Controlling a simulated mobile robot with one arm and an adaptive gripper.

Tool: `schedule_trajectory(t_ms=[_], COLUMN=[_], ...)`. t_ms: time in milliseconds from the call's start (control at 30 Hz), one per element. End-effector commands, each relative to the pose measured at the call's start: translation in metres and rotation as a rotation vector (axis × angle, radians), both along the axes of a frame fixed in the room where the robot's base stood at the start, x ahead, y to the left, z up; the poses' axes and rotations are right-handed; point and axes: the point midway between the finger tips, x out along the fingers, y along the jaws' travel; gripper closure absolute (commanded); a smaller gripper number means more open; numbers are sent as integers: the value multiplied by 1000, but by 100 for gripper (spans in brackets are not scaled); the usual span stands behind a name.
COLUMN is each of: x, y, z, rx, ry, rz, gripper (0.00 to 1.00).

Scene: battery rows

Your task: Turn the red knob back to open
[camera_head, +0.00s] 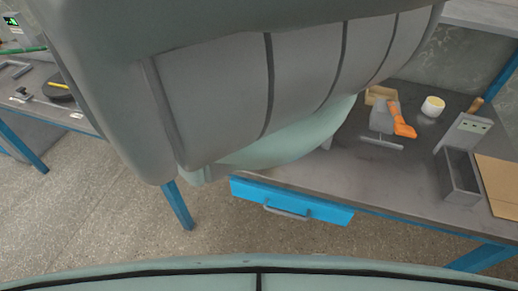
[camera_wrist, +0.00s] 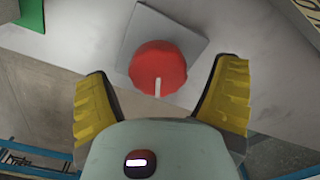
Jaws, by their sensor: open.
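The red knob (camera_wrist: 150,58) shows in the wrist view, round, with a white pointer line at its lower edge pointing down in the picture. It is mounted on a square grey plate (camera_wrist: 189,36). My gripper (camera_wrist: 163,72) is open, its yellow-padded fingers on the left and right of the knob. Gaps show between the knob and both fingers in this view; I cannot tell the depth between them. The knob and my gripper are not seen in the head view, where my arm covers much of the picture.
In the head view, a workbench (camera_head: 300,179) with a blue drawer (camera_head: 330,207) carries an orange tool (camera_head: 402,122), a white round container (camera_head: 433,106) and a grey bin (camera_head: 474,190). Another bench (camera_head: 32,104) stands at the left. Open floor (camera_head: 110,215) lies between.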

Motion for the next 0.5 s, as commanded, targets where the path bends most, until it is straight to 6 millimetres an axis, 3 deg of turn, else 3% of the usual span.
schedule_trajectory(t_ms=[400,500], x=[0,0], y=[2,1], z=[-5,-5], rx=[3,3], ry=[-1,0], rz=[0,0], gripper=[13,24])
